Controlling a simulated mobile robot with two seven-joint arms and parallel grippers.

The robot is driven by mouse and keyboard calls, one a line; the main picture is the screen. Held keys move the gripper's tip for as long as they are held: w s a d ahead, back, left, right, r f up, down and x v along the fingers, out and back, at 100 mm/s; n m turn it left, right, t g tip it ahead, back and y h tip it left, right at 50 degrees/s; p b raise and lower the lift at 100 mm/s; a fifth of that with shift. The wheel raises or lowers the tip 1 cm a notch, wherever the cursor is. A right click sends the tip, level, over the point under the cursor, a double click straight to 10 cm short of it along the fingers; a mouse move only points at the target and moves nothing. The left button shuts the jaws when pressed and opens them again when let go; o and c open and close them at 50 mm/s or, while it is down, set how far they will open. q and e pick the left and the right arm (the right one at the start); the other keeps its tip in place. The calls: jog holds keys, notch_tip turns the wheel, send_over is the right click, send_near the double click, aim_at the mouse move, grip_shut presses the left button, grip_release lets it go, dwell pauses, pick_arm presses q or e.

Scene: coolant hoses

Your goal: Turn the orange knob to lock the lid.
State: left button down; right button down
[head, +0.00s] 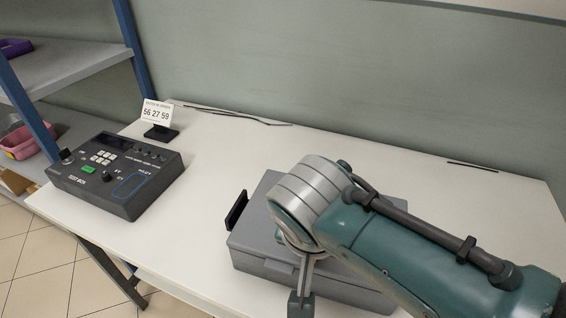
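No orange knob shows in the head view; it may be hidden behind my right arm. A grey lidded case (262,268) stands on the white table, right of the middle. Its lid looks closed, but my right arm covers much of its top. My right gripper (301,292) is in front of the case's front side, pointing down, partly cut off by the bottom edge. Whether its fingers are open or touch anything cannot be made out. My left gripper is not in view.
A dark test box (120,205) with several buttons and dark knobs stands on the table (205,165) at left. A small card on a stand (157,113) reads 56 27 59. A black plate (236,210) is beside the case. A shelf (60,65) stands at far left. The table's middle is clear.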

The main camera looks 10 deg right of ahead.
dwell(0.6)
jog(key=c, duration=0.9)
grip_release()
jog(key=p+v, duration=0.4)
jog(key=v, duration=0.6)
